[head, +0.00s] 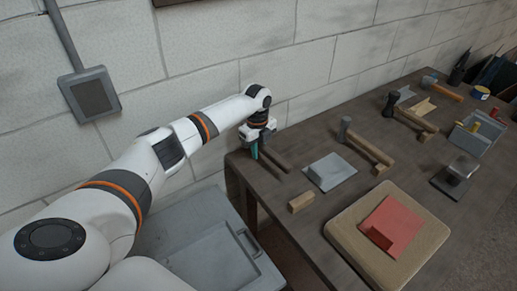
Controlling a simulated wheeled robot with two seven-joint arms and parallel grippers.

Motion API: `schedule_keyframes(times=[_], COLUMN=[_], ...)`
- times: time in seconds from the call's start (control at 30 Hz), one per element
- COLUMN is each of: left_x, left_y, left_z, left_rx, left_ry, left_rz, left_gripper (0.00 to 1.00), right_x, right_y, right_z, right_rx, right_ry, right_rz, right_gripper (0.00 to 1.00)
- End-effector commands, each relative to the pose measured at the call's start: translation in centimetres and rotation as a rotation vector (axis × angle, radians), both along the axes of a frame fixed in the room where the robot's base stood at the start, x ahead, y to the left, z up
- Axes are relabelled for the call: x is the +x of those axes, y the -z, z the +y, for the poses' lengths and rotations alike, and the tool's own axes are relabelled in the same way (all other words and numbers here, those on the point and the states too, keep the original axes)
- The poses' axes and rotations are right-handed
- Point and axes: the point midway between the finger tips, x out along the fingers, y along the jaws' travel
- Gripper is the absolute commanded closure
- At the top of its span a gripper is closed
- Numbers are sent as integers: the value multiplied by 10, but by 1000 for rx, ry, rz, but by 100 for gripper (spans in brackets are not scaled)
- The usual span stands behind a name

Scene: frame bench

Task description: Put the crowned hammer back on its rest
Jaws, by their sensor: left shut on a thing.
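My left gripper (256,149) is over the far left corner of the bench, fingers pointing down. A dark-headed hammer (408,115) lies farther back near another block. A blue-headed hammer (442,88) lies farthest. I cannot tell which is crowned. My right gripper is out of view.
A small wooden block (301,202) and a grey plate (331,171) are right of the gripper. A tan board (347,238) with a red piece (391,224) lies in front. A grey tray (470,141) and a dark metal block (458,172) stand right. The wall is close behind.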

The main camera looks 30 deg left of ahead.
Motion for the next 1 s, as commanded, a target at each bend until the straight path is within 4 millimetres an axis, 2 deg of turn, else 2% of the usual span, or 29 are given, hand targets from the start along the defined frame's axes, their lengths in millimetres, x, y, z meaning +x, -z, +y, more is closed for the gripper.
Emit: schedule_keyframes(times=[1.0], left_x=[0], left_y=[20], left_z=[0], left_rx=[-1], left_ry=[0], left_rz=[-2], left_gripper=[100], right_x=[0], right_y=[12], right_z=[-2], right_rx=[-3], right_ry=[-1], right_rz=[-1], right_gripper=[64])
